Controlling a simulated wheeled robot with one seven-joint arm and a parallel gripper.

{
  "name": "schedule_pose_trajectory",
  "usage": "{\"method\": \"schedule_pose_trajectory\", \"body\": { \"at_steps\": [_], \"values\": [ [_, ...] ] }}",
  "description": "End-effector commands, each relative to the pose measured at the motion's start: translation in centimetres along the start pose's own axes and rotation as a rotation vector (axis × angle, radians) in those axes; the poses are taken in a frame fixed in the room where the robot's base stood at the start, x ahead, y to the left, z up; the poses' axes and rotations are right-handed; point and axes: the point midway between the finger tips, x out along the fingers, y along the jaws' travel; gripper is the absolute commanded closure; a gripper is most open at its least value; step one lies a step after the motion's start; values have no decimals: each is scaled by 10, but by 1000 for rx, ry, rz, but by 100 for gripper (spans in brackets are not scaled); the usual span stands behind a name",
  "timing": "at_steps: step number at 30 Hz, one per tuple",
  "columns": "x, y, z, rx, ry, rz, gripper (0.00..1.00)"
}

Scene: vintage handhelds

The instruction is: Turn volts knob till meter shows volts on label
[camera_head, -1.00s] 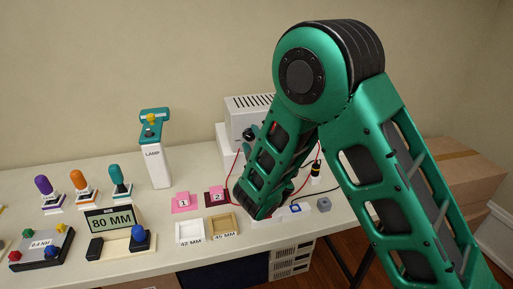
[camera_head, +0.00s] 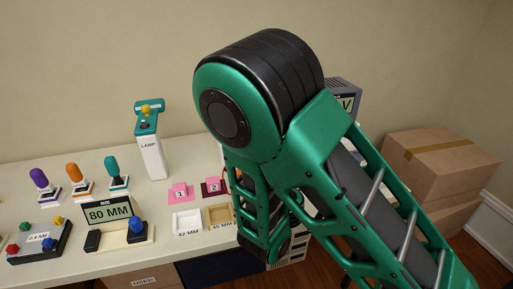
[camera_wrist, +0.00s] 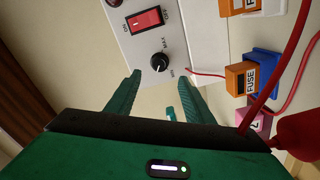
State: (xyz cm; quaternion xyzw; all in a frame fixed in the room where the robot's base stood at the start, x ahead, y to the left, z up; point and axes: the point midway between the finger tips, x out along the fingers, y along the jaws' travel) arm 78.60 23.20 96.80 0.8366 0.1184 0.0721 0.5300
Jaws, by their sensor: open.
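In the head view my arm hides the gripper, the knob and most of the panel. A grey box with a "V" on its display (camera_head: 347,103) shows partly behind my arm; its reading is hidden. I see no readable volts label.
A red rocker switch (camera_wrist: 146,19) is beside the knob. Orange fuse blocks (camera_wrist: 242,78) and red wires (camera_wrist: 289,75) lie to the right.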

Motion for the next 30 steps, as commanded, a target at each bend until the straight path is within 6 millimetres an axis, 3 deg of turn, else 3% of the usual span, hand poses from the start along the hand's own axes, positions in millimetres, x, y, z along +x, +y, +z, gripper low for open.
{"method": "schedule_pose_trajectory", "body": {
  "at_steps": [16, 20, 23, 26, 30],
  "values": [
    [-5, 2, 0, 1, 0, 3, 52],
    [-4, 12, 12, 17, -33, 22, 52],
    [-2, 36, 42, 57, -115, 66, 52],
    [-6, 70, 90, 122, -249, 132, 52],
    [-27, 115, 169, 233, -474, 223, 52]
  ]
}}
